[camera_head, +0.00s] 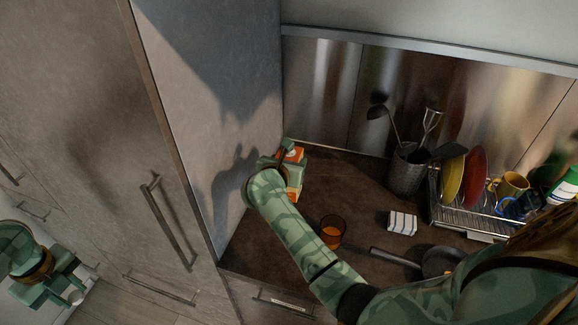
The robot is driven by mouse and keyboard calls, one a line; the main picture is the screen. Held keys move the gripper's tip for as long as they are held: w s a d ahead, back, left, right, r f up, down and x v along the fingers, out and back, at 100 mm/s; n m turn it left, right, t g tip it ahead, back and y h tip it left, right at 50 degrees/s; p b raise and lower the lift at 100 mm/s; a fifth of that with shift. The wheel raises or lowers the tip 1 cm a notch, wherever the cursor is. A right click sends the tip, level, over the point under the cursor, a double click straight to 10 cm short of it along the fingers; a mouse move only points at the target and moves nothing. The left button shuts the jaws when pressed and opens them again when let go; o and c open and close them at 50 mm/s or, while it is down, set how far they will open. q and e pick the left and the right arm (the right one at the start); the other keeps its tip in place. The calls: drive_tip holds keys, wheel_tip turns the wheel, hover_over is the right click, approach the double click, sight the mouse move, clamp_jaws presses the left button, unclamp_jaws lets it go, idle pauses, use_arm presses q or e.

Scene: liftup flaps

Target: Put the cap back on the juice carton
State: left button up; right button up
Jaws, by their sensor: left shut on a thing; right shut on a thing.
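The juice carton (297,180), orange with pale green, stands on the dark counter at the cabinet's side wall. A small pale round spot shows on its orange top; I cannot tell if it is the spout or the cap. My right gripper (275,163) is at the carton's upper left side and shut on it; the hand partly covers the carton. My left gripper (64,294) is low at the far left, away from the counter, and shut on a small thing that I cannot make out. I cannot identify the cap for certain.
A glass of orange drink (332,232) stands near my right forearm. A striped block-like item (402,222), a pan (440,262), a utensil holder (407,170) and a dish rack (470,222) are to the right. The tall cabinet (170,120) bounds the counter's left.

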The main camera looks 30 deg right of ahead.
use_arm(q)
drive_tip(key=shift+r, duration=0.1)
use_arm(e)
drive_tip(key=shift+r, duration=0.55)
idle(0.4)
